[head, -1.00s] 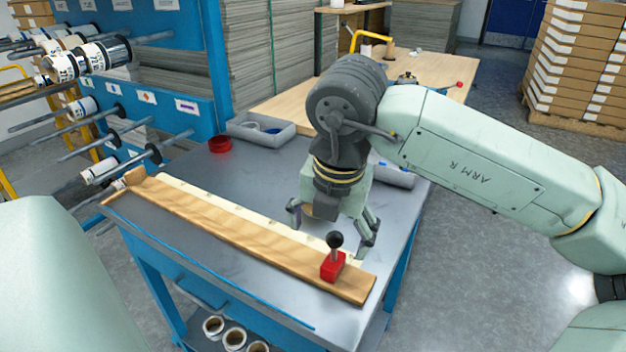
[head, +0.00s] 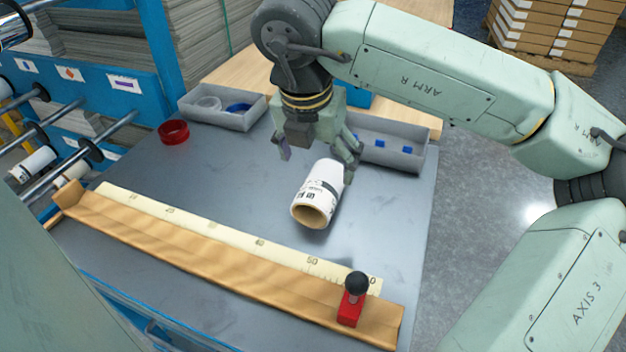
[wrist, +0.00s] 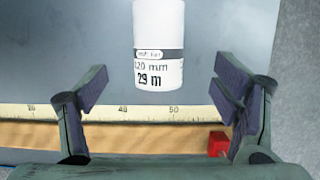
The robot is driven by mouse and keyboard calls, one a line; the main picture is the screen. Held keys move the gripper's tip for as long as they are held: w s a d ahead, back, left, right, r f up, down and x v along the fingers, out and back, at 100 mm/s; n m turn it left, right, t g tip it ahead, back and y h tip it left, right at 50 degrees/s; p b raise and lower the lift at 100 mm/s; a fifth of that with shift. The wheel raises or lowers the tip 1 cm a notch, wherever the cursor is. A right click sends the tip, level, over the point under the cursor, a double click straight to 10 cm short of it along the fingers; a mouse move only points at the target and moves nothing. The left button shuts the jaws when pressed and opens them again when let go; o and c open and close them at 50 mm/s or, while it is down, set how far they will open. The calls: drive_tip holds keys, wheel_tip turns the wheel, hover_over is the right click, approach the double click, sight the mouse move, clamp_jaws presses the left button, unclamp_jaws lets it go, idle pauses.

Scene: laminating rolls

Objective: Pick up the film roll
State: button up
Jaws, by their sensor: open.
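The film roll (head: 318,193) is a white cylinder with a dark printed label and a tan core end. It lies on its side on the grey table, behind the ruler. My gripper (head: 316,160) is open and empty at the far end of the roll, and one finger overlaps the roll's far right side in the head view. In the wrist view the roll (wrist: 158,50) stands at top centre with its print readable, and my gripper's two fingers (wrist: 160,95) are spread wide on either side, apart from it.
A wooden ruler bar (head: 190,240) with a red, black-knobbed stop (head: 351,305) runs along the table's front. Grey trays (head: 222,112) and (head: 385,146) stand at the back. A red ring (head: 173,132) lies at left. A blue rack with rods stands left. The tabletop right of the roll is clear.

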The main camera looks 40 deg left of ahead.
sight(319, 183)
drive_tip(key=x, duration=0.4)
drive_tip(key=shift+f+p, duration=0.4)
drive_tip(key=shift+p+x, duration=1.05)
drive_tip(key=shift+x, duration=1.8)
drive_tip(key=shift+a, duration=0.1)
